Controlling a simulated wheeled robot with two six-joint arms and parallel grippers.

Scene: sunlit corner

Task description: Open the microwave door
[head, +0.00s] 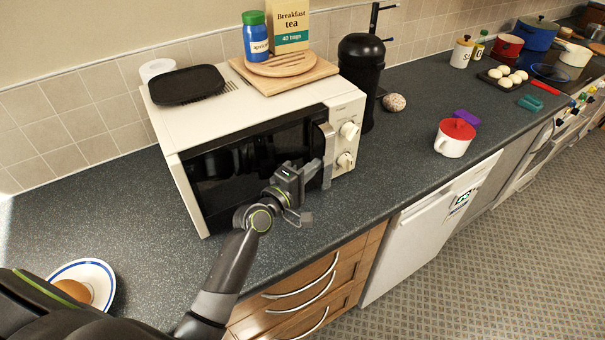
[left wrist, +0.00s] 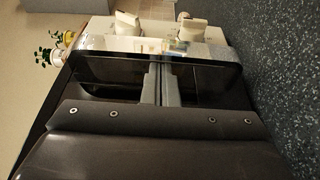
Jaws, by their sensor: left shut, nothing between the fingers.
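The microwave (head: 255,95) is a white box with a dark glass door (head: 230,170), which looks closed. Its upright metallic handle (head: 327,145) is at the door's right edge, beside two white knobs (head: 348,131). My left gripper (head: 318,170) is in front of the door, its fingertips at the lower part of the handle. In the left wrist view the fingers (left wrist: 161,68) are pressed together and empty, with tips close to the shiny handle bar (left wrist: 205,47). Whether they touch it is hard to tell. My right gripper is in neither view.
On top of the microwave are a black tray (head: 187,85), a wooden board (head: 262,82), a blue jar (head: 256,42) and a tea box (head: 291,24). A black canister (head: 360,80) stands to its right. A plate (head: 101,275) is at lower left. The counter before the door is clear.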

